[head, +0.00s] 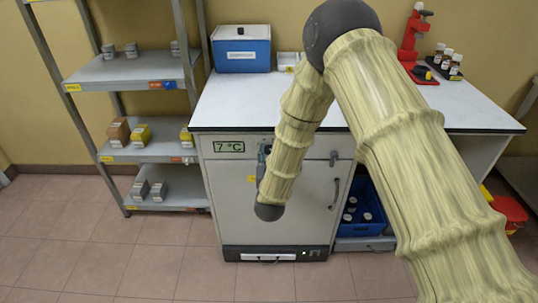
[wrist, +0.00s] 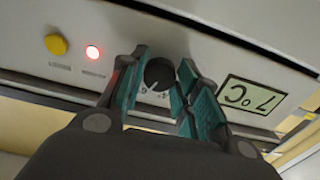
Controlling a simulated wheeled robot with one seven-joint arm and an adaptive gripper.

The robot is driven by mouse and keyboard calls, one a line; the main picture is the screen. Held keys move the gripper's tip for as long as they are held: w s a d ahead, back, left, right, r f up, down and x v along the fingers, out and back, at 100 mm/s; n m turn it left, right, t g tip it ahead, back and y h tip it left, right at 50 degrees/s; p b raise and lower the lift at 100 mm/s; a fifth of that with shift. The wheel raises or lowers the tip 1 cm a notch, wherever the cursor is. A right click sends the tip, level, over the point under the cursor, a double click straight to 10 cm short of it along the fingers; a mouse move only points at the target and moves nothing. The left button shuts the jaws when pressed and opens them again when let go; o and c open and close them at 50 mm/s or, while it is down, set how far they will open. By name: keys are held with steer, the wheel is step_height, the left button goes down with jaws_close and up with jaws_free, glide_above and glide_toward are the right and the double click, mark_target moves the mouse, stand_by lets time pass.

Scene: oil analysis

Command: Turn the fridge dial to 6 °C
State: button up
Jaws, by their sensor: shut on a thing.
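The fridge (head: 228,195) is a white-fronted unit under the counter. Its display (head: 228,147) reads 7 °C; it also shows turned over in the wrist view (wrist: 248,95). The black dial (wrist: 159,74) has a pale mark and numbers around it, with a 4 and a 6 partly readable. My gripper (wrist: 160,70) has its teal fingers on both sides of the dial and is shut on it. In the head view my gripper (head: 263,155) is at the upper fridge front, just right of the display, and my arm hides the dial.
A red lamp (wrist: 94,52) is lit beside a yellow knob (wrist: 56,45) on the panel. A door handle (head: 337,192) is right of my arm. A blue box (head: 241,50) stands on the counter (head: 222,100). Shelves (head: 130,70) stand left; the floor (head: 100,255) in front is clear.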

steer(key=o, duration=1)
steer(key=shift+s, duration=0.1)
steer(key=s, duration=1.2)
steer(key=shift+w, duration=0.1)
